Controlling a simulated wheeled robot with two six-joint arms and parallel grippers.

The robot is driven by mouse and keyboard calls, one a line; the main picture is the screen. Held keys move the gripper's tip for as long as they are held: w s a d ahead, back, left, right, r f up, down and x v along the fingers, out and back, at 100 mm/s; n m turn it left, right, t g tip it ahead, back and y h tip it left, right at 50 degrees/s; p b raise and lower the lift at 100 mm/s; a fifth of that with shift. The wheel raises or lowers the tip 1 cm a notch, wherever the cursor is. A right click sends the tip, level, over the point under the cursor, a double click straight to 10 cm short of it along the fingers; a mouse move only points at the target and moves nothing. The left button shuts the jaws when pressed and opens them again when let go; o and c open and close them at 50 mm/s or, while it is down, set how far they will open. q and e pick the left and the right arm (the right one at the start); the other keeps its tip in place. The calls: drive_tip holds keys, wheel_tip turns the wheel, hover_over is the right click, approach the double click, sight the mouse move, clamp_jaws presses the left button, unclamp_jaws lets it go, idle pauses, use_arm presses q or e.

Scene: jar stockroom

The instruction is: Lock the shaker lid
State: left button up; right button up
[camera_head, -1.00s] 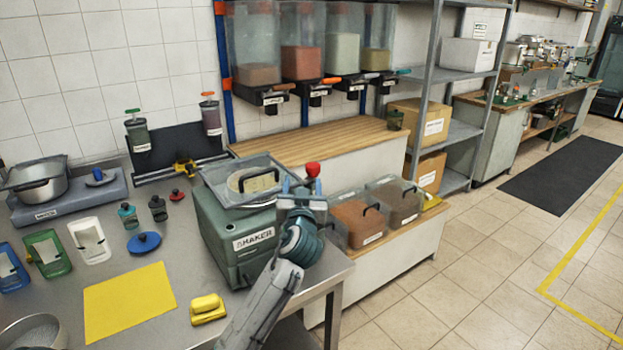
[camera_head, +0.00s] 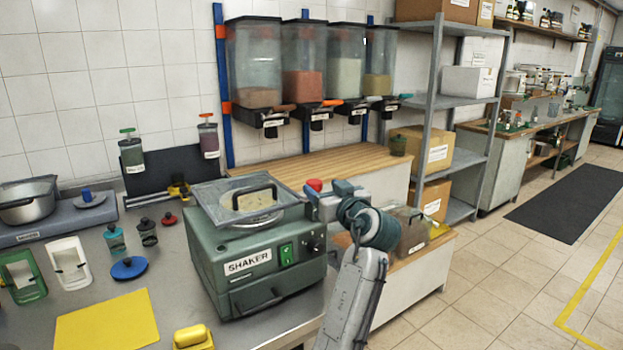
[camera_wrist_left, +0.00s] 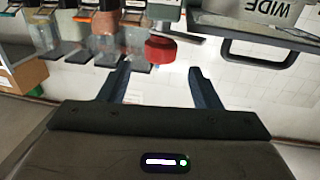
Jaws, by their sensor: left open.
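The green shaker (camera_head: 215,245) stands on the grey bench, with a SHAKER label and a lit green switch on its front. Its clear framed lid (camera_head: 210,190) with a black handle lies over a round sieve on top. A red knob (camera_head: 314,185) shows at the shaker's right, partly behind my left gripper (camera_head: 318,203). In the left wrist view the red knob (camera_wrist_left: 168,50) lies just beyond the open fingers (camera_wrist_left: 160,78), roughly between them; nothing is gripped. I cannot tell whether the knob is touched. My right gripper is not in view.
A yellow mat (camera_head: 105,322), a yellow block (camera_head: 193,337) and a blue lid (camera_head: 129,268) lie on the bench. Bins of powder (camera_head: 405,232) stand right of the shaker, partly behind my left arm. Dispensers (camera_head: 300,60) hang behind.

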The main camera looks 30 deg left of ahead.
sight(311, 180)
use_arm(q)
drive_tip(key=p+x, duration=0.1)
drive_tip(key=x, duration=0.5)
drive_tip(key=shift+f, duration=0.1)
drive_tip(key=shift+w+a, duration=0.3)
drive_tip(key=shift+a, duration=0.2)
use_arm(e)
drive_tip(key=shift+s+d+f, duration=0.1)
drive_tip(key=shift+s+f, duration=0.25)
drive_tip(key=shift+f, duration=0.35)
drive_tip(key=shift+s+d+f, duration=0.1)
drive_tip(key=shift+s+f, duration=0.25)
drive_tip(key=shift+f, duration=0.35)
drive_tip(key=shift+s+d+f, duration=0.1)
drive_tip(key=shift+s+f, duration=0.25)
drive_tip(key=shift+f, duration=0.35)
use_arm(q)
drive_tip(key=c, duration=1)
